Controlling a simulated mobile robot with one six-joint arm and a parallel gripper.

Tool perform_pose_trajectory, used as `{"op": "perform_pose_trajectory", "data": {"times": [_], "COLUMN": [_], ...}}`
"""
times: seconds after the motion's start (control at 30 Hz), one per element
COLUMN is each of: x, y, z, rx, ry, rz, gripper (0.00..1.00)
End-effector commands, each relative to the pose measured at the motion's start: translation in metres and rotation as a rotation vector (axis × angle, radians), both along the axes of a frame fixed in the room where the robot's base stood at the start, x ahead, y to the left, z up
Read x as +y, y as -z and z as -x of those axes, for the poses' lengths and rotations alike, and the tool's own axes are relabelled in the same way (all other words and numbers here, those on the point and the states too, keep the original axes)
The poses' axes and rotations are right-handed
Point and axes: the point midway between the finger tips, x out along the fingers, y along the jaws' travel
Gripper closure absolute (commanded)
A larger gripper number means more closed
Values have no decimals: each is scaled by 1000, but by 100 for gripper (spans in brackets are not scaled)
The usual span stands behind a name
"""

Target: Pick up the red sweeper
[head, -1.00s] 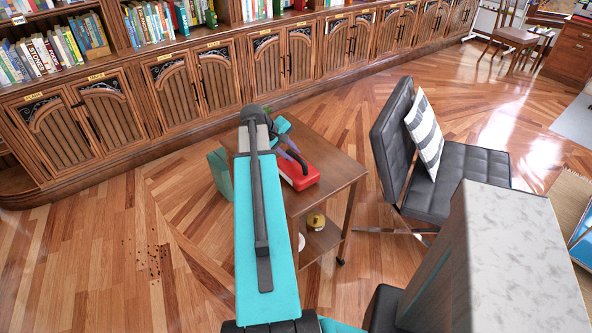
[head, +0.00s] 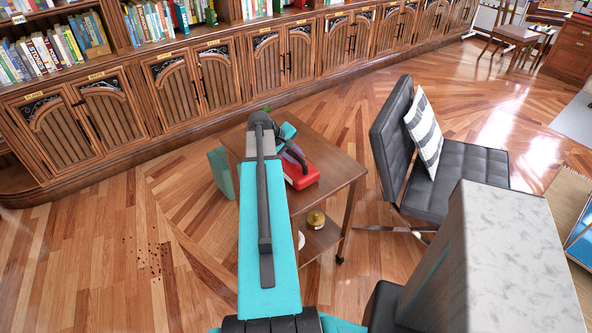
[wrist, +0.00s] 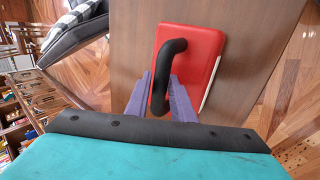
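The red sweeper (head: 302,180) lies on the top of the small wooden side table (head: 338,170), partly covered by my arm in the head view. In the wrist view its red block (wrist: 198,55) fills the upper middle, with a curved black handle (wrist: 164,72) on top. My gripper (wrist: 160,88) has two purple fingers, held apart. The handle's lower end is between the fingertips in the picture. I cannot tell whether either finger touches it. In the head view my gripper (head: 292,156) is at the sweeper, partly hidden by my arm.
A brass-coloured object (head: 316,218) stands on the table's lower shelf. A green box-like object (head: 220,172) is left of the table. A black chair (head: 440,180) with a striped cushion (head: 424,128) stands to the right. Dark crumbs (head: 152,256) lie on the open floor at left.

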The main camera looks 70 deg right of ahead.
Motion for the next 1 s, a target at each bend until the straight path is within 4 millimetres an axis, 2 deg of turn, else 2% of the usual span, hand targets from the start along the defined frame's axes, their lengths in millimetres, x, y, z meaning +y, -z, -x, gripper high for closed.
{"op": "perform_pose_trajectory", "data": {"times": [0.07,0.17,0.2,1.0], "x": [0,0,0,0], "y": [0,0,0,0], "z": [0,0,0,-1], "rx": [0,0,0,0], "ry": [0,0,0,-1], "rz": [0,0,0,0], "gripper": [80,97,100,100]}}
